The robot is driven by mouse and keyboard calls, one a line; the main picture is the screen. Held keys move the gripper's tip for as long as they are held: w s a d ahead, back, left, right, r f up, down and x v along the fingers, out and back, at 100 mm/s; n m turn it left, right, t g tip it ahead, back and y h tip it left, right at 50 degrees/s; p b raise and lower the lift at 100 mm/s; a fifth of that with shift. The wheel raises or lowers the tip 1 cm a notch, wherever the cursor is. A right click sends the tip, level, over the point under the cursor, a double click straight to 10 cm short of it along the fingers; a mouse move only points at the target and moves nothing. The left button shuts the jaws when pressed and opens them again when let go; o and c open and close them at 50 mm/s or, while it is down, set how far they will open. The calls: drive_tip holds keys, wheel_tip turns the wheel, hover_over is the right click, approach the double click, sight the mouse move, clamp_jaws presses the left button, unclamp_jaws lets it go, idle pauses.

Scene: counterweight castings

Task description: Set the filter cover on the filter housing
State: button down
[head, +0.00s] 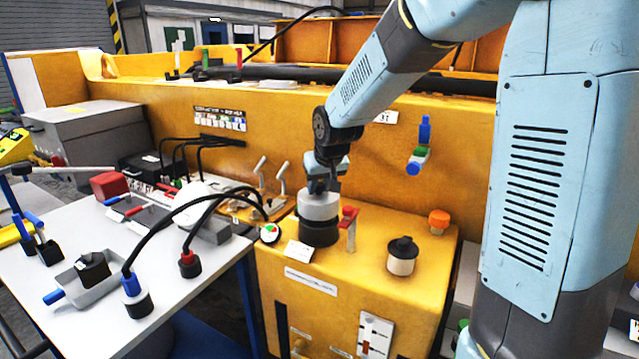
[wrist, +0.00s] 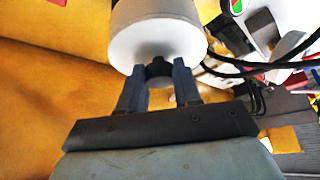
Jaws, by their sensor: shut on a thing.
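The filter cover (head: 319,206) is a pale grey-white cylinder with a dark knob on top. My gripper (head: 320,184) is above it, its fingers shut on the knob; the wrist view shows the fingers (wrist: 159,80) on either side of the knob and the white cover (wrist: 155,40) beyond. The filter housing, a dark round body (head: 319,234), stands on the yellow cabinet directly under the cover. No gap shows between them in the head view, but I cannot tell whether the cover is fully seated. The housing's top is hidden by the cover.
A red-handled valve (head: 349,222) stands close right of the housing. A black-capped white pot (head: 402,257) and an orange knob (head: 438,220) are farther right on the yellow cabinet (head: 370,285). Black cables (head: 190,205) arch over the grey table at left.

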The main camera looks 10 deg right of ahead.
drive_tip(key=shift+f, duration=0.9)
drive_tip(key=c, duration=0.7)
unclamp_jaws()
drive_tip(key=v, duration=1.3)
drive_tip(key=shift+s+r, duration=0.2)
drive_tip(key=shift+r, duration=0.1)
drive_tip(key=s+d, duration=0.4)
drive_tip(key=s, duration=0.3)
drive_tip(key=s+d+m+h, duration=0.1)
drive_tip(key=s+d, duration=0.3)
drive_tip(key=s, duration=0.4)
drive_tip(key=s+d+m, duration=0.1)
drive_tip(key=s+d, duration=0.2)
drive_tip(key=s, duration=0.5)
drive_tip(key=shift+d+f, duration=0.4)
